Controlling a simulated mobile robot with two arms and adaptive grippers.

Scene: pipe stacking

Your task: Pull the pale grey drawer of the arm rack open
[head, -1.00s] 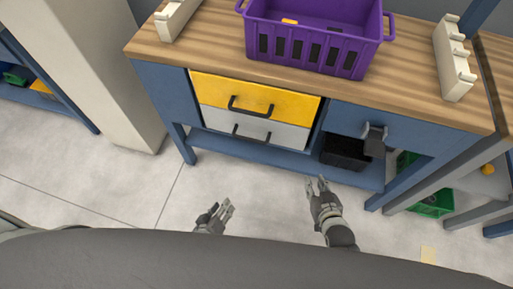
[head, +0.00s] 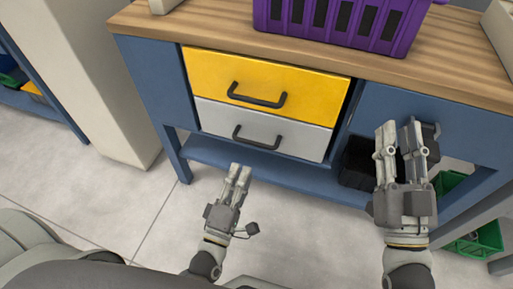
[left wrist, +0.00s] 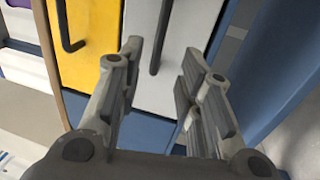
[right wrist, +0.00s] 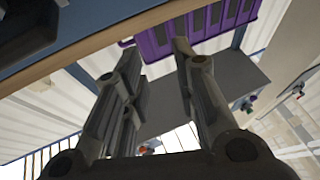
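The pale grey drawer (head: 290,136) sits shut in the blue workbench, directly under a yellow drawer (head: 305,90). Its black bar handle (head: 256,138) is on the front. My left gripper (head: 240,172) is below and in front of that handle, apart from it in the head view. In the left wrist view my left gripper (left wrist: 162,75) is open and empty, with the dark grey-drawer handle (left wrist: 160,40) ahead between its fingers. My right gripper (head: 402,130) is in front of the bench's right blue panel; in the right wrist view (right wrist: 158,60) its fingers are apart and empty.
A purple crate (head: 345,22) stands on the wooden bench top (head: 225,35). A black bin (head: 357,160) sits on the lower shelf near my right gripper. A cream pillar (head: 110,80) stands left of the bench. The floor in front is clear.

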